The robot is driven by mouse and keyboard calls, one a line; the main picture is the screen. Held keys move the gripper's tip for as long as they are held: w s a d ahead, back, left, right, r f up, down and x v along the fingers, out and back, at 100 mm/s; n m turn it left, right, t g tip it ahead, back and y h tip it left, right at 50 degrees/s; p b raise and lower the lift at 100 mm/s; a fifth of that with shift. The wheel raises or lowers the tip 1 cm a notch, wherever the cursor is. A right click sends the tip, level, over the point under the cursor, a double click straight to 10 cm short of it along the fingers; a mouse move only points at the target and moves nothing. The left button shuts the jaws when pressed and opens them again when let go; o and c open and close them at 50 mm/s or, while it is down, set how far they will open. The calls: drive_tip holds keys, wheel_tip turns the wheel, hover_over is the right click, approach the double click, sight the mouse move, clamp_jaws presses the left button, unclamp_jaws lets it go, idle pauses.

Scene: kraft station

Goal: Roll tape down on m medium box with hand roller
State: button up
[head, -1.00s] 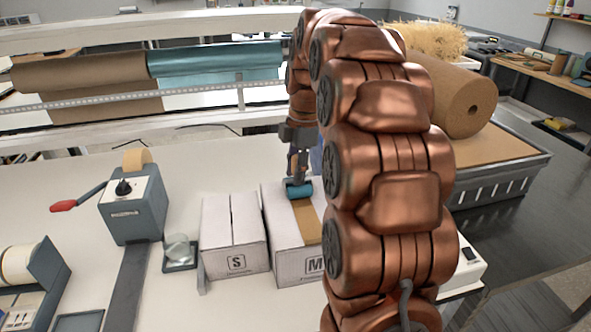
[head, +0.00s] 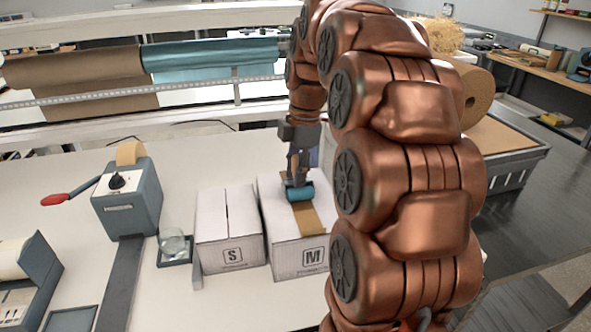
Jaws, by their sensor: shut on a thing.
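The medium box (head: 284,247), white and marked M, stands closed on the bench near the middle of the head view. A strip of brown tape (head: 308,219) runs along its top and down toward the front face. The hand roller (head: 299,193) has a teal-blue cylinder, which lies across the tape and appears to touch it. My gripper (head: 298,165) is above the roller and shut on it, pointing down. My arm hides the right part of the box.
A white box marked S (head: 228,230) stands close to the left of the medium box. A tape dispenser (head: 128,205) with a red-handled lever and a small glass (head: 173,243) are further left. Brown and teal paper rolls (head: 212,54) hang at the back. Open bench lies behind the boxes.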

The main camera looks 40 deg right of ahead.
drive_tip(key=shift+s+f, duration=0.1)
drive_tip(key=shift+s, duration=0.05)
drive_tip(key=shift+s+a+b, duration=0.25)
drive_tip(key=shift+s, duration=0.25)
drive_tip(key=shift+s+a+b, duration=0.2)
drive_tip(key=shift+s+b, duration=0.05)
drive_tip(key=shift+s, duration=0.2)
drive_tip(key=shift+s, duration=0.1)
drive_tip(key=shift+s+a+r+b, duration=0.1)
drive_tip(key=shift+s+a+b, duration=0.15)
drive_tip(key=shift+s, duration=0.2)
drive_tip(key=shift+s+a+r+b, duration=0.1)
drive_tip(key=shift+s+a+b, duration=0.1)
drive_tip(key=shift+s, duration=0.25)
drive_tip(key=shift+s+a+f+b, duration=0.15)
drive_tip(key=shift+s+a+b, duration=0.15)
drive_tip(key=shift+s, duration=0.35)
drive_tip(key=shift+s+a+f+b, duration=0.1)
drive_tip(key=shift+s+a+b, duration=0.15)
drive_tip(key=shift+s, duration=0.35)
drive_tip(key=shift+s+a+r+b, duration=0.1)
drive_tip(key=shift+s+a+b, duration=0.05)
drive_tip(key=shift+s, duration=0.3)
drive_tip(key=shift+s+a+r+b, duration=0.1)
drive_tip(key=shift+s+a+b, duration=0.05)
drive_tip(key=shift+s, duration=0.25)
